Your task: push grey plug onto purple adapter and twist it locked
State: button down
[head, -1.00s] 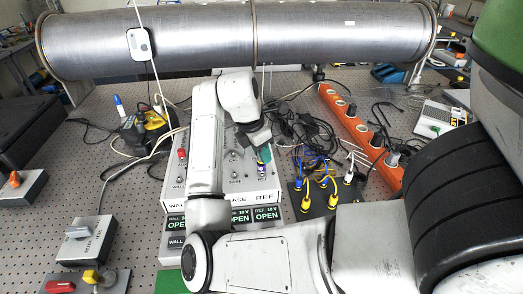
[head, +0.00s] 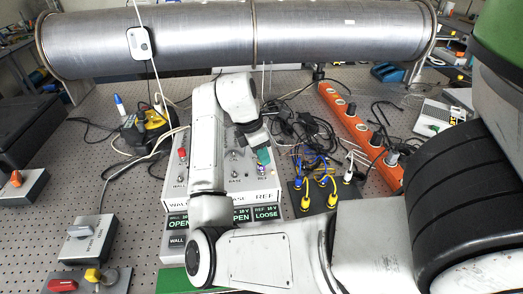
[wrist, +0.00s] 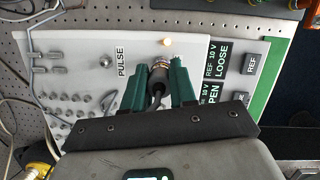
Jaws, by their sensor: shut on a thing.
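My gripper (wrist: 157,80) has green fingers shut on the dark grey plug (wrist: 157,88) in the wrist view. The plug's cable runs back between the fingers. A metal ring shows at the plug's front end, against the white panel. In the head view my gripper (head: 262,157) is low over the panel's right side, at the REF position. The purple adapter (head: 262,171) shows only as a small patch beneath the green fingertip. The plug is at the adapter; how deep it sits is hidden. The REF display (head: 267,214) reads LOOSE.
The white panel (head: 180,191) carries several metal sockets and a red plug (head: 182,154). Yellow and blue cables (head: 318,190) stand close on the right. An orange socket strip (head: 360,134) lies farther right. A large steel pipe (head: 300,35) spans the back.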

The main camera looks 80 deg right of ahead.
jog(key=shift+f+m+y, duration=0.1)
jog(key=shift+m+y, duration=0.3)
jog(key=shift+m, duration=1)
jog(key=shift+m+g, duration=0.3)
jog(key=shift+m, duration=0.3)
jog(key=m+y, duration=0.1)
jog(key=m, duration=0.2)
jog(key=shift+m, duration=0.4)
jog(key=shift+m+y, duration=0.3)
jog(key=shift+m, duration=0.4)
jog(key=c, duration=1.3)
grip_release()
jog(key=shift+f+m, duration=0.1)
jog(key=shift+m, duration=0.3)
jog(key=o, duration=0.5)
